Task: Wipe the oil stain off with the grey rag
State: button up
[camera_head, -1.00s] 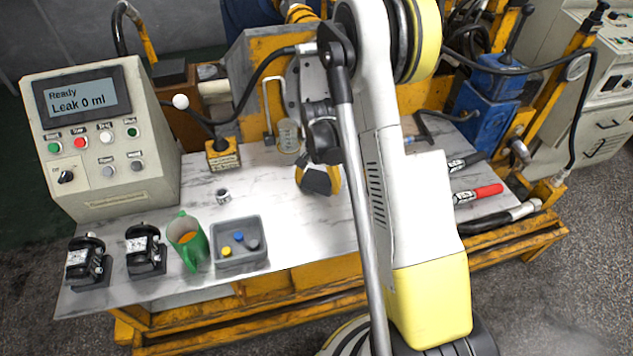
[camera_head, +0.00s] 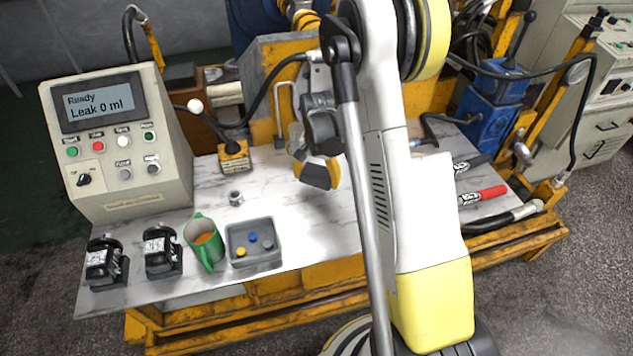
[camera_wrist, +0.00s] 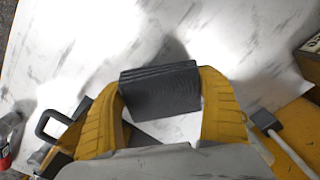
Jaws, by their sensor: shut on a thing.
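My gripper (camera_head: 318,172) hangs over the white marbled bench top (camera_head: 330,225), right of the small metal nut. Its yellow fingers are shut on the grey rag (camera_wrist: 160,88), a dark, folded, block-like piece. The wrist view shows the rag gripped between both fingertips. In the head view the rag shows as a dark patch below the fingers. I cannot tell whether it touches the bench. I cannot pick out the oil stain for certain; the top has grey veining and shadows, and my arm hides part of it.
A control box (camera_head: 120,140) reads "Leak 0 ml".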

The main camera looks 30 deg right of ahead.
aim_at(317, 174)
jog(key=shift+r+p, duration=0.95)
jog(key=shift+r, duration=0.9)
